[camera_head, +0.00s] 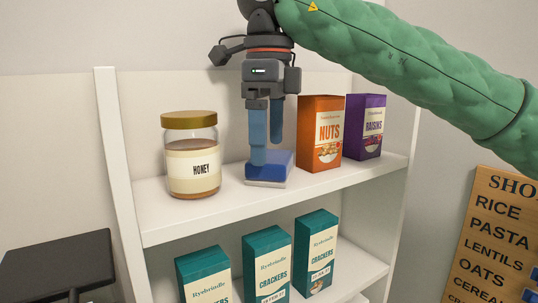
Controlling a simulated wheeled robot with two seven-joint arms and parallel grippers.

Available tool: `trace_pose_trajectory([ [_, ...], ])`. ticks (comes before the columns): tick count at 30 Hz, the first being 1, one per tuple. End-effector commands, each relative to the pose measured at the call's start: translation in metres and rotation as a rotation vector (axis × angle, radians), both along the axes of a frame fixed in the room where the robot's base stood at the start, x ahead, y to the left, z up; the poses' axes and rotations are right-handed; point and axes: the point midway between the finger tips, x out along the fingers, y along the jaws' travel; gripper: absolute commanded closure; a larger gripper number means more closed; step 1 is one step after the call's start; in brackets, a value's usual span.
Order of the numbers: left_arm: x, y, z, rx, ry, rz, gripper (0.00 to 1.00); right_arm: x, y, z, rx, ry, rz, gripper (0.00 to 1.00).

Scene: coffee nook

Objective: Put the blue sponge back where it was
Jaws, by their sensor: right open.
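The blue sponge (279,166), with a pale lower layer, lies flat on the upper shelf between the honey jar (193,160) and the orange nuts box (320,133). My right gripper (266,143) points down at it from above, with its arm coming in from the upper right. Its two blue fingers are apart. The nearer fingertip overlaps the sponge's left part in the view; I cannot tell whether it touches. The farther finger ends behind and above the sponge. My left gripper is not in view.
The white upper shelf (165,216) also holds a purple raisins box (365,127) at the right. Teal cracker boxes (267,267) stand on the shelf below. A wooden shopping list board (500,235) is at the right. Bare shelf lies in front of the sponge.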

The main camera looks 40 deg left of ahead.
Motion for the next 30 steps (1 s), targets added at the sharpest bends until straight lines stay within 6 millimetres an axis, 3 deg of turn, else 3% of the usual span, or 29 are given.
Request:
trace_pose_trajectory([
  [18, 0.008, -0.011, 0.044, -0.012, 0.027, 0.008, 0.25, 0.001, 0.0, 0.074, -0.001, -0.003, -0.002, 0.02],
  [30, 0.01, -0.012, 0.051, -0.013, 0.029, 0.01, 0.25, 0.0, 0.0, 0.086, -0.001, 0.0, 0.0, 0.02],
])
